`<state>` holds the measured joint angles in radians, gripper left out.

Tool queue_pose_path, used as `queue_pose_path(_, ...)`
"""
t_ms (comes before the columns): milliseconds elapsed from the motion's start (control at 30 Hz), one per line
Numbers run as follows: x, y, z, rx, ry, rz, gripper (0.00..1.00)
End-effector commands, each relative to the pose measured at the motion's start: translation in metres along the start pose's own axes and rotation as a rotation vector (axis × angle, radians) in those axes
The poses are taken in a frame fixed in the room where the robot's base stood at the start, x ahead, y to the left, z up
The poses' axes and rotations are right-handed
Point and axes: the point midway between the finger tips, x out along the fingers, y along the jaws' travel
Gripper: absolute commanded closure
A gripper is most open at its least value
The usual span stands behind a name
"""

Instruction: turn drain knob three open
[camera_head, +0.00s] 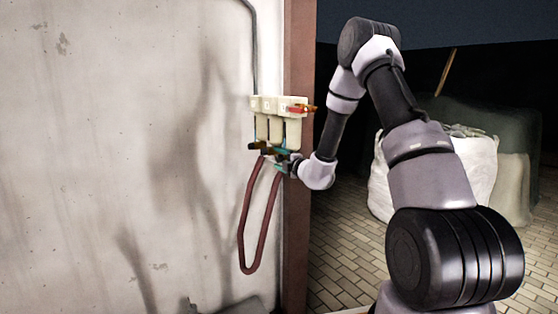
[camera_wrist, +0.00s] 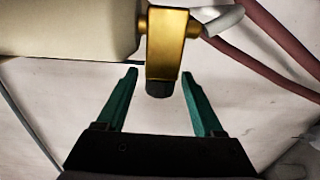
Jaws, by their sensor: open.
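A cream filter unit (camera_head: 277,106) with several canisters is fixed to the wall. In the wrist view, a cream canister end (camera_wrist: 70,28) fills the upper left. A brass-coloured drain knob (camera_wrist: 167,45) with a dark tip hangs from a fitting beside it. My gripper (camera_wrist: 158,78) is open, its two green fingers standing on either side of the knob's lower end with gaps both sides. I cannot tell the depth between fingers and knob. In the head view my gripper (camera_head: 281,160) is small beneath the unit, partly hidden; which knob it is at is unclear there.
A dark red hose (camera_head: 243,225) loops down below the unit and also crosses the wrist view's upper right (camera_wrist: 262,65). A brown post (camera_head: 297,220) edges the wall. White bulk bags (camera_head: 480,170) stand on the brick floor behind my arm.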

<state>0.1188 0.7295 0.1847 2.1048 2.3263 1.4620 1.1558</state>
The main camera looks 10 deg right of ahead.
Motion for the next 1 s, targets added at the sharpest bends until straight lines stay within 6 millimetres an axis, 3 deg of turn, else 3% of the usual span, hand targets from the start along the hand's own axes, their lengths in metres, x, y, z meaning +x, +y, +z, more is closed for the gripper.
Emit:
queue_pose_path(133,-0.0002,-0.0001,0.0000,0.000,0.000,0.000,0.31)
queue_pose_path(167,-0.0002,-0.0001,0.0000,0.000,0.000,0.000,0.35)
queue_pose_path(333,-0.0004,0.0000,0.0001,0.000,0.000,0.000,1.00)
queue_pose_path(667,-0.0006,-0.0012,0.0008,0.001,-0.001,0.028,1.00)
queue_pose_path(1000,-0.0007,-0.0040,0.0019,0.003,-0.003,0.232,1.00)
